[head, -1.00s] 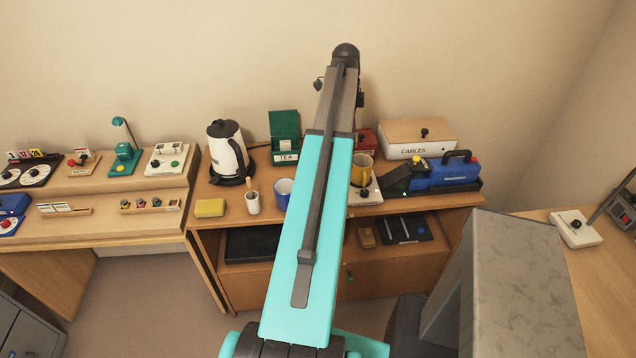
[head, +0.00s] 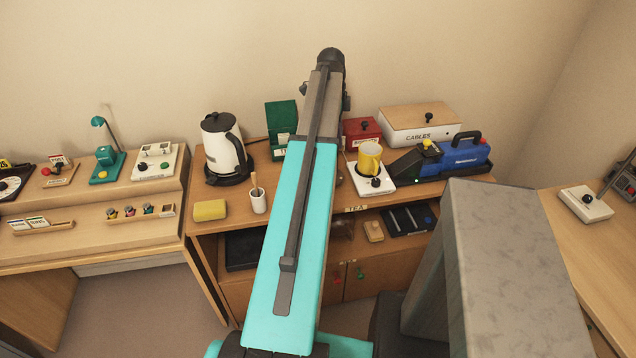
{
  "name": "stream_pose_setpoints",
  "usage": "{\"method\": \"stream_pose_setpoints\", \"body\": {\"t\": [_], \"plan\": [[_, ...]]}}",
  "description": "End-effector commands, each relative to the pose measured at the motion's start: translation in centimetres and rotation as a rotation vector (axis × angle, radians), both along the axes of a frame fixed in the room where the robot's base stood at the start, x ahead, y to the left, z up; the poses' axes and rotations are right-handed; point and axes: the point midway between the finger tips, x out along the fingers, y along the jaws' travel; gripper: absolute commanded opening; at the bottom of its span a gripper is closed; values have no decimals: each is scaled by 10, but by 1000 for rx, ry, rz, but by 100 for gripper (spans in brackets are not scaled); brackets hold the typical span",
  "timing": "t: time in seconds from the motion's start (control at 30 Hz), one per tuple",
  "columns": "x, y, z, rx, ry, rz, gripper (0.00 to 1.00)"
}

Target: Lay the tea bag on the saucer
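No tea bag and no saucer can be made out in the head view. A green box with its lid up (head: 281,118) stands at the back of the sideboard, right of the kettle; its front is partly covered by my arm.
On the sideboard (head: 213,242) stand a white kettle (head: 224,150), yellow sponge (head: 210,210), white cup with a stick (head: 258,200), yellow mug (head: 370,158) on a white device (head: 372,182), red box (head: 361,131), CABLES box (head: 420,124) and blue machine (head: 458,157). A grey block (head: 500,250) rises at right.

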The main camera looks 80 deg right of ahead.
Motion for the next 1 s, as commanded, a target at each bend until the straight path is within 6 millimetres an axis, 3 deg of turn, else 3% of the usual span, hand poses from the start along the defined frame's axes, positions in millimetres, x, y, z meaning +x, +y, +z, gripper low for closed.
{"method": "stream_pose_setpoints", "body": {"t": [0.13, 0.67, 1.0], "plan": [[0, 0, -13, 0, 0, 0, 0], [7, 2, -15, 0, 0, 10, 0], [8, 3, -48, 2, 0, 11, 0]]}}
